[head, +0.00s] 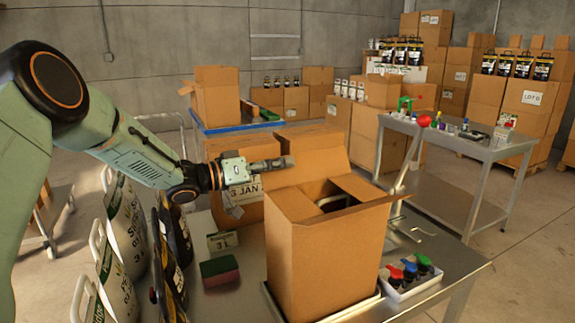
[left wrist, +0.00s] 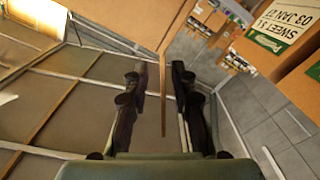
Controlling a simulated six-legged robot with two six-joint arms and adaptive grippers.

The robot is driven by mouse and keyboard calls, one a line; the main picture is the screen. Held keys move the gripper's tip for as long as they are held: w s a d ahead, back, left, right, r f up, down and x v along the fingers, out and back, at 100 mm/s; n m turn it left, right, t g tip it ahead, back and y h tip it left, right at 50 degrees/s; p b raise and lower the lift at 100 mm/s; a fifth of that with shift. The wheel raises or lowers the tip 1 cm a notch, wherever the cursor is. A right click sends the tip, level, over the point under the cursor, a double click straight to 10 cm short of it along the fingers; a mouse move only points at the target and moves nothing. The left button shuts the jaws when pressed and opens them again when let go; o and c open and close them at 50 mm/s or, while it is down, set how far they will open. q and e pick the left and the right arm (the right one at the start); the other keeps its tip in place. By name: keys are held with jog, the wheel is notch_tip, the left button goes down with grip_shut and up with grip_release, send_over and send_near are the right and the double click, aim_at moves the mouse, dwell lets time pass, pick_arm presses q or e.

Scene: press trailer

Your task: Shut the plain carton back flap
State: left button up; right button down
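The plain carton (head: 325,262) stands upright on the metal table in the head view. Something dark and pale shows inside; I cannot tell what. My left gripper (head: 288,162) is level with the back flap's upper left part, pointing right. In the left wrist view its two fingers (left wrist: 158,85) are apart. A thin brown cardboard edge (left wrist: 163,100) shows in the gap between them; whether they touch it is unclear. My right gripper is not in view.
A labelled carton (head: 240,212) stands behind the plain one. Filled bags (head: 125,235) stand at the left, near a sponge (head: 220,270). A white tray with coloured knobs (head: 410,275) sits at the carton's right. A grey lever (head: 408,165) rises behind it.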

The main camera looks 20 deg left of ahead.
pick_arm(q)
jog(key=shift+w+d, duration=0.45)
jog(key=shift+w+a+f, duration=0.1)
jog(key=shift+w+a, duration=0.05)
jog(key=shift+w, duration=0.15)
jog(key=shift+s+d, duration=0.1)
jog(key=shift+d, duration=0.15)
jog(key=shift+c, duration=1.3)
grip_shut()
jog(key=shift+a, duration=0.2)
